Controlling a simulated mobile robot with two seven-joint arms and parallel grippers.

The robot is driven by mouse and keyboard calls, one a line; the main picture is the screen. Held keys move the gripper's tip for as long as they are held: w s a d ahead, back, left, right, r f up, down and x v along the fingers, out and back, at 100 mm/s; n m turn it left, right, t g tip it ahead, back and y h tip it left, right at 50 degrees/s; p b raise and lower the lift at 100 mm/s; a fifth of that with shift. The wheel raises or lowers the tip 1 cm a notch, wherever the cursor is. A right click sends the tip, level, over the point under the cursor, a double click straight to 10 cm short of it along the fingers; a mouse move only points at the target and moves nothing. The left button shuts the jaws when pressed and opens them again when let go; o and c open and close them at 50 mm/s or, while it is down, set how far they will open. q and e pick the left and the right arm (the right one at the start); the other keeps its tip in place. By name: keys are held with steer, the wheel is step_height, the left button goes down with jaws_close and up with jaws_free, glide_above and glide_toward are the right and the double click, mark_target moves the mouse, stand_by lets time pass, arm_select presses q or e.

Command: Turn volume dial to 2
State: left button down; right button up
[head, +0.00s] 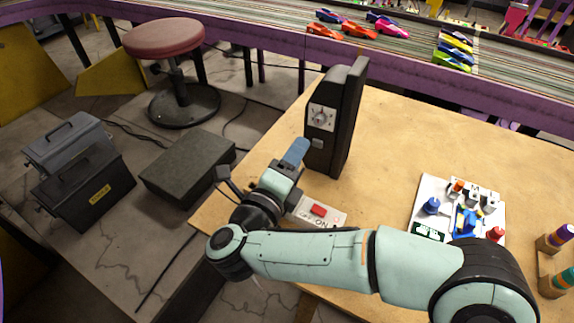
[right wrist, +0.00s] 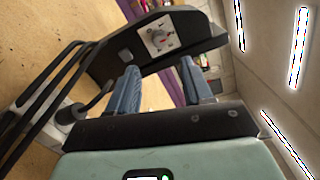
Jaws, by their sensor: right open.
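A black upright box (head: 345,120) stands on the table and bears a light plate with a small round volume dial (head: 320,116). In the right wrist view the dial (right wrist: 158,38) shows between and beyond my fingers, with small marks around it. I cannot read its setting. My right gripper (head: 296,152) is open and empty, in front of the box and lower than the dial, apart from it. Its two blue fingers (right wrist: 160,85) stand wide apart in the wrist view. My left gripper is out of view.
A red ON switch (head: 318,210) lies on the table beside my right wrist. A white board (head: 428,190) with coloured knobs and striped cylinders (head: 556,238) are at the right. The slot track (head: 270,35) with cars runs behind. Table right of the box is clear.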

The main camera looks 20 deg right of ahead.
steer(key=v, duration=0.3)
steer(key=shift+s+a, duration=0.2)
steer(key=shift+f, duration=0.1)
stand_by(0.3)
